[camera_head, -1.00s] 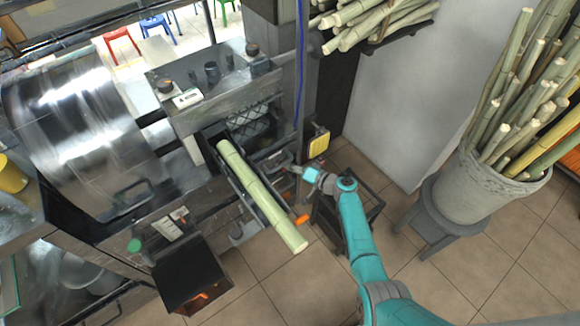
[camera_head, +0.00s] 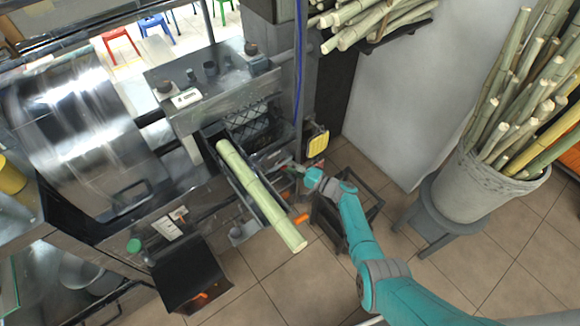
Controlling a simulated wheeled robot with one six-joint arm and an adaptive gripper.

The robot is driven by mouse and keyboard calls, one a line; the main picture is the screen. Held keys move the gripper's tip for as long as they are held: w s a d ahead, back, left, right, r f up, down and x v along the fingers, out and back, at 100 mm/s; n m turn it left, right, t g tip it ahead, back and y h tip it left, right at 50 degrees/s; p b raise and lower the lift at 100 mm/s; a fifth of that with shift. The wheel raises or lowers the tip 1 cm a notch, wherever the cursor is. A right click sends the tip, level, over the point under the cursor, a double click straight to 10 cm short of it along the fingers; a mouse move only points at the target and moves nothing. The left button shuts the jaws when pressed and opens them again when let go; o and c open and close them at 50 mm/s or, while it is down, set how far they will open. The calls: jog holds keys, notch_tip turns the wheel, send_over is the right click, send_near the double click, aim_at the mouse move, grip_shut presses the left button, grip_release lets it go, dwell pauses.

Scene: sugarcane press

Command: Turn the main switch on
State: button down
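The press (camera_head: 95,130) fills the left side, with a long green cane (camera_head: 260,195) lying in its feed chute. A yellow-faced box (camera_head: 318,144) is fixed at the dark post beside the press; I cannot tell for sure whether it is the main switch. My gripper (camera_head: 289,167) is below and left of this box, close to the press side, right of the cane. It is small and partly hidden by my wrist, so its opening and any contact are unclear. A small red spot shows by its fingers.
An orange-ended handle (camera_head: 301,219) sticks out beside the chute. A dark stand (camera_head: 328,222) is under my arm. A bucket of canes (camera_head: 492,190) stands on a grey stool (camera_head: 430,222) at right. More canes (camera_head: 370,22) lie on a top shelf. Tiled floor is open at lower right.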

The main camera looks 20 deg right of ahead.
jog(key=shift+w+a+r, duration=0.1)
jog(key=shift+w+r, duration=0.1)
jog(key=shift+w, duration=0.05)
jog(key=c, duration=1.1)
grip_release()
jog(key=shift+s+f, duration=0.2)
jog(key=v, duration=1.2)
jog(key=shift+w, duration=0.1)
